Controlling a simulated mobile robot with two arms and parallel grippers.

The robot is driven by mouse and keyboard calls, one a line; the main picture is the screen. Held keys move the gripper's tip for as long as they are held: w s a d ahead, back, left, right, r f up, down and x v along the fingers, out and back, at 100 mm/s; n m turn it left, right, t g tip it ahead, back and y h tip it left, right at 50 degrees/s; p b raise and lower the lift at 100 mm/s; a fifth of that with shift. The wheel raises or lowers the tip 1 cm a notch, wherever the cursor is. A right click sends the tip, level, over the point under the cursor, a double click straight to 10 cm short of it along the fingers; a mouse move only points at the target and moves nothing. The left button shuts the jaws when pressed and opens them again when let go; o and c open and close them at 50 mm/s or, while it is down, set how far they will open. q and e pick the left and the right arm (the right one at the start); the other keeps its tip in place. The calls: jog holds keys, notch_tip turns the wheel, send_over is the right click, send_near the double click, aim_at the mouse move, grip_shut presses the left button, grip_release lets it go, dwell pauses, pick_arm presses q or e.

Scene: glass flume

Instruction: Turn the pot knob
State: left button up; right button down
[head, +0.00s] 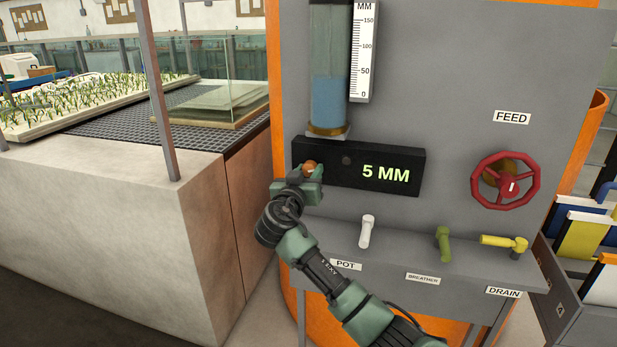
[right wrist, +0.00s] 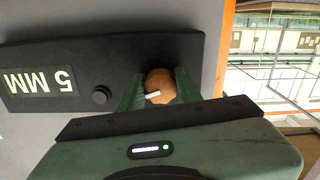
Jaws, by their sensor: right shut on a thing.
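A round brown knob (head: 310,166) sits on the left end of a black display box (head: 346,180) that reads 5 MM. My right gripper (head: 309,173) is at this knob, with its arm coming up from the lower right. In the right wrist view the fingers of my right gripper (right wrist: 159,88) are shut on the knob (right wrist: 162,82), one on each side. A white pointer mark shows on the knob's face. A white lever (head: 366,232) stands above a POT label (head: 345,264) on the ledge, apart from the gripper. My left gripper is not in view.
A gauge tube (head: 328,95) with blue water stands above the box beside a millimetre scale (head: 363,50). A red FEED wheel (head: 505,181) is at right.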

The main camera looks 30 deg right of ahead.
jog(key=n, duration=0.3)
jog(key=shift+p, duration=0.3)
jog(key=n+p, duration=0.1)
jog(key=n, duration=0.2)
jog(key=shift+s+r+n, duration=0.1)
jog(key=shift+n, duration=0.2)
jog(key=n+p, duration=0.2)
jog(key=shift+d+n, duration=0.1)
jog(key=shift+n, duration=0.2)
jog(key=n+p, duration=0.2)
jog(key=n, duration=0.1)
jog(key=shift+r+n, duration=0.15)
jog(key=shift+n, duration=0.15)
jog(key=n+p, duration=0.3)
jog(key=shift+n, duration=0.4)
jog(key=n+p, duration=0.2)
jog(key=n, duration=0.1)
jog(key=shift+r+n+p, duration=0.15)
jog(key=shift+n+p, duration=0.15)
jog(key=shift+p, duration=0.1)
jog(key=n+p, duration=0.2)
jog(key=n, duration=0.1)
jog(key=shift+n+p, duration=1.1)
jog(key=shift+n, duration=0.3)
jog(key=shift+f, duration=0.2)
